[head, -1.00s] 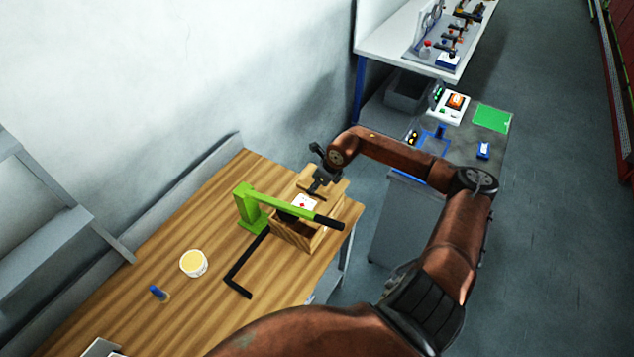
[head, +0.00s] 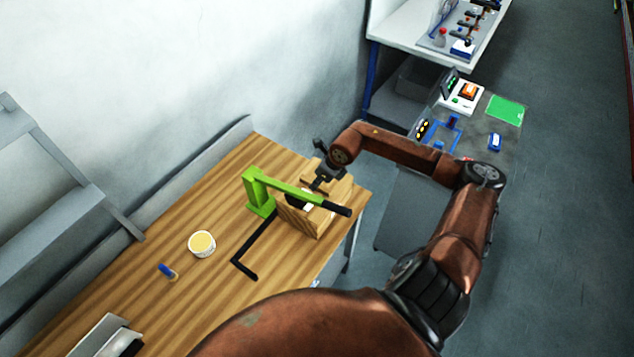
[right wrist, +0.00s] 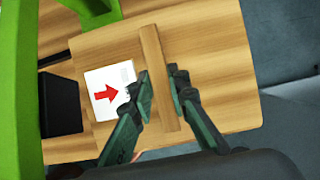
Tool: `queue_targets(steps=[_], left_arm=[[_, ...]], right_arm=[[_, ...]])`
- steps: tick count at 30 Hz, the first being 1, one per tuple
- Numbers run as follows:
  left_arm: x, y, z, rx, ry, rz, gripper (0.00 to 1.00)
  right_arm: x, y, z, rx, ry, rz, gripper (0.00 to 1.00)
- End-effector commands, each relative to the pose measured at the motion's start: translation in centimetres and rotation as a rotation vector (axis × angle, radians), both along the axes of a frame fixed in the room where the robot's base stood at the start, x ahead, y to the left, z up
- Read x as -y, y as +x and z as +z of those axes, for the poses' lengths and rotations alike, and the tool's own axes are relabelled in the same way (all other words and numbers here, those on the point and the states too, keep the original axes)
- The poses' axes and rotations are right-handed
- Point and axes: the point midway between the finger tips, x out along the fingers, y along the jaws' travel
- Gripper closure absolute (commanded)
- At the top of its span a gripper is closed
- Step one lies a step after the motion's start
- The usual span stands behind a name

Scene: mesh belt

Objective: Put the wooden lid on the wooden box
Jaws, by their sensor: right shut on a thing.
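The wooden box (head: 307,223) stands near the right end of the wooden table, partly behind the green lever's black grip. The wooden lid (head: 341,190) is over the box top. In the right wrist view, the lid (right wrist: 215,60) is a flat board with a raised wooden bar. My right gripper (head: 322,186) is shut on that bar, one finger on each side in the wrist view (right wrist: 160,95). A white label with a red arrow (right wrist: 108,92) shows beside the bar. Whether the lid touches the box rim all round cannot be told. My left gripper is not in view.
A green lever tool (head: 260,192) stands close left of the box, its arm reaching across in front. A black angled bar (head: 244,264), a round tub (head: 202,244) and a blue object (head: 167,270) are on the table (head: 190,215). The table's left middle has free room.

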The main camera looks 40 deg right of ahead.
Motion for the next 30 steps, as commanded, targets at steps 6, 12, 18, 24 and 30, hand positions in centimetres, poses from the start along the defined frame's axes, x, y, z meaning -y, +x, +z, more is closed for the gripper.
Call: queue_targets(steps=[6, 12, 18, 24, 30], left_arm=[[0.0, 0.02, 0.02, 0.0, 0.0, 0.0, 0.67], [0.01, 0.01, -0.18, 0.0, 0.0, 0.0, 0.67], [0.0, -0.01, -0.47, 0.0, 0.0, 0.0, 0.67], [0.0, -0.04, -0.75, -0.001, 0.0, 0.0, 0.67], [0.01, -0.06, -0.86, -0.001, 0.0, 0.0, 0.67]], right_arm=[[0.0, 0.07, 0.11, 0.002, 0.001, 0.0, 1.0], [0.0, 0.06, -0.09, 0.002, 0.001, 0.0, 1.0], [0.01, 0.07, -0.39, 0.002, 0.001, 0.0, 1.0], [0.01, 0.07, -0.68, 0.002, 0.001, 0.0, 1.0], [0.0, 0.06, -0.8, 0.002, 0.001, 0.0, 0.8]])
